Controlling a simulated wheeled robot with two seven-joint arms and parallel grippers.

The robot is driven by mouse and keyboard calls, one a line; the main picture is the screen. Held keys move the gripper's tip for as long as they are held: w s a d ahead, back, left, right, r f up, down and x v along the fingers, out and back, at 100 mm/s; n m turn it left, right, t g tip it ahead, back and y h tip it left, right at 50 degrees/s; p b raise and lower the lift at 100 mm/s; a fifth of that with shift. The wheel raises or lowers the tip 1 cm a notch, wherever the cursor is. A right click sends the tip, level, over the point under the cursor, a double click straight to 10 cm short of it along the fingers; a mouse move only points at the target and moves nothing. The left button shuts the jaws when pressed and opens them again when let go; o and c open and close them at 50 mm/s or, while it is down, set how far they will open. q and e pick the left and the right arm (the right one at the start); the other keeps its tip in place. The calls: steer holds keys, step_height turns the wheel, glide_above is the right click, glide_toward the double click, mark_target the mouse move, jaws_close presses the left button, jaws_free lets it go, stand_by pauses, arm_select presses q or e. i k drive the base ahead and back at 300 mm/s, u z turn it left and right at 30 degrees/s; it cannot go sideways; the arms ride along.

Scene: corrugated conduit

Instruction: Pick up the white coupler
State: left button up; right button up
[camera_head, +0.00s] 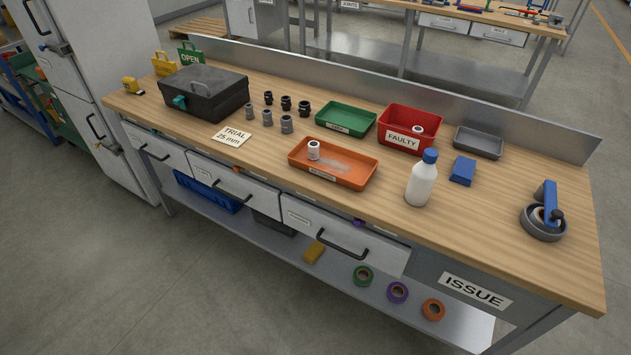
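A small white coupler (313,152) stands upright near the left end of the orange tray (352,179) on the workbench. A second white ring-like piece (418,130) lies in the red bin labelled FAULTY (388,144); it is small and may also be a coupler. Neither of my grippers shows in the head view, and nothing is touching either piece.
Several black and grey fittings (286,104) stand behind the TRIAL 25 mm card (232,136).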

mark_target(314, 146)
steer(key=z, duration=0.6)
steer(key=k, duration=0.2)
steer(key=u, duration=1.95)
steer(key=i, duration=1.4)
steer(key=z, duration=0.9)
steer(key=i, duration=0.9)
steer(key=z, duration=1.05)
